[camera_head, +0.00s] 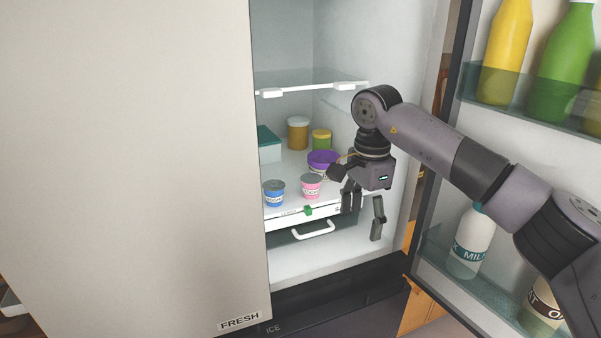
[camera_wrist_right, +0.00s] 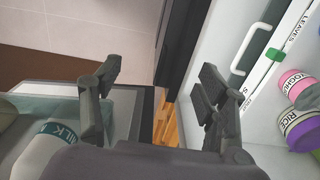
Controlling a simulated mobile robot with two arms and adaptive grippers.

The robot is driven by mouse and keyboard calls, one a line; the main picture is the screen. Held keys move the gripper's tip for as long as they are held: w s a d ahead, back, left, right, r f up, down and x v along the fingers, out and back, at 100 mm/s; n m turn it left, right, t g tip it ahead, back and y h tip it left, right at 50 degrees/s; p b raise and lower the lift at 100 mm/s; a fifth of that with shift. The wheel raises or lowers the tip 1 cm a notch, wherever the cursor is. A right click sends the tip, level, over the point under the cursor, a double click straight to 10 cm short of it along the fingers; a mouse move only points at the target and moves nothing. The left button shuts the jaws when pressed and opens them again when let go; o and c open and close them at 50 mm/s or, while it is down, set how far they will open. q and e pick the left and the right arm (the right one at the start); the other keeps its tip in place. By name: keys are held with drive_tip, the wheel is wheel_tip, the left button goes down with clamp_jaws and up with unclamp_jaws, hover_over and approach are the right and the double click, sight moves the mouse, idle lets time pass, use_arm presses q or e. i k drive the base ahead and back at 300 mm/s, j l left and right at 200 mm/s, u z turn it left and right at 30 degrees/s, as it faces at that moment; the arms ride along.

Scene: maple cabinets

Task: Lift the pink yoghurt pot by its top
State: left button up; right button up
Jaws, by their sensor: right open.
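The pink yoghurt pot (camera_head: 311,187) with a grey lid stands upright on the fridge shelf above the drawer, near the shelf's front edge. In the right wrist view a pink pot (camera_wrist_right: 296,84) shows at the right edge, partly cut off. My right gripper (camera_head: 364,214) is open and empty, pointing down. It is to the right of the pot, in front of the shelf's right end and apart from the pot. Its two fingers also show in the right wrist view (camera_wrist_right: 160,82), with nothing between them. My left gripper is not in view.
A blue pot (camera_head: 274,194) stands left of the pink one, and a purple-lidded tub (camera_head: 323,158) close behind it. A glass shelf (camera_head: 310,79) hangs above. The drawer handle (camera_head: 314,230) is below. The open door with a milk bottle (camera_head: 472,240) is at right.

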sight(311, 182)
drive_tip(key=i+j, duration=0.25)
drive_tip(key=i, duration=0.15)
drive_tip(key=i+j, duration=0.25)
drive_tip(key=i, duration=0.15)
